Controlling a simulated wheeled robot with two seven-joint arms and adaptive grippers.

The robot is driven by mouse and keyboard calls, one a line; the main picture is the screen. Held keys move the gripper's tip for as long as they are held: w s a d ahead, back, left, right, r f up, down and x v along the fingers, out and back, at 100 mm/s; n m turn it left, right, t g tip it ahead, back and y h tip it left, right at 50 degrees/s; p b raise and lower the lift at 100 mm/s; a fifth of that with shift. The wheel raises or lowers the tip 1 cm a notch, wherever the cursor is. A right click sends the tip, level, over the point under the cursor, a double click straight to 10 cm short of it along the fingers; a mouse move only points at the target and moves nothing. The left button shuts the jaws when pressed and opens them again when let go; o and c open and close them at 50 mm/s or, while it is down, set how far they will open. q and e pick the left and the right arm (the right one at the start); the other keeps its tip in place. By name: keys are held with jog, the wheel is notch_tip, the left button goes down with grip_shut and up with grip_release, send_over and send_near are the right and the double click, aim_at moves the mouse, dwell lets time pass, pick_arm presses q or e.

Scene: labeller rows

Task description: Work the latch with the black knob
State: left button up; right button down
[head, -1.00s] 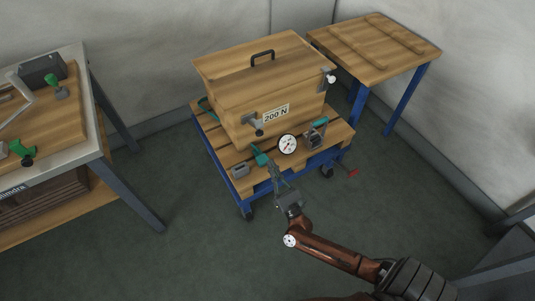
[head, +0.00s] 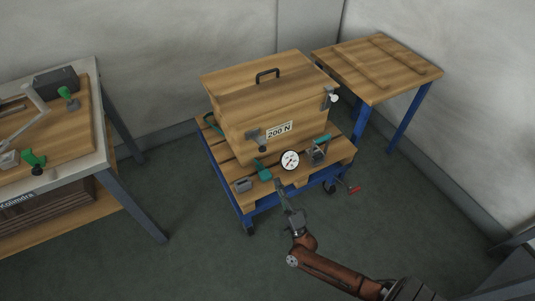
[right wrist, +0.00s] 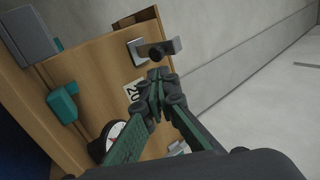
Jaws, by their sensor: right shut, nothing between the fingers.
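The latch with the black knob (head: 262,147) is on the front of the wooden box (head: 233,116), left of the "200 N" label. In the right wrist view its metal plate and black knob (right wrist: 156,55) show just beyond the fingertips. My right gripper (head: 278,184) is in front of the cart, below the latch in the head view. In the right wrist view the right gripper (right wrist: 155,80) has its fingertips together with nothing between them. The tips look close to the knob, but I cannot tell whether they touch it. My left gripper is not in view.
A round dial (head: 290,160), a grey block (head: 243,185) and green-handled clamps stand on the blue cart's slats (head: 285,188). A second latch with a white knob (head: 334,97) is at the box's right.

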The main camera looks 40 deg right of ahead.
aim_at(264, 150)
jog(key=w+r+n, duration=0.2)
jog(key=w+n, duration=0.1)
jog(key=n, duration=0.3)
jog(key=w+d+r+n+b, duration=0.1)
jog(key=w+r+n, duration=0.1)
jog(key=n, duration=0.5)
jog(key=w+d+r+n+t+y, duration=0.1)
jog(key=w+r+n, duration=0.2)
jog(key=n, duration=0.4)
jog(key=shift+w+r, duration=0.2)
jog(key=shift+w, duration=0.1)
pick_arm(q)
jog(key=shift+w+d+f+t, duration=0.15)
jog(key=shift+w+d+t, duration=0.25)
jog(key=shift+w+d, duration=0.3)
pick_arm(e)
jog(key=shift+w+d+r, duration=0.1)
jog(key=shift+w+r, duration=0.3)
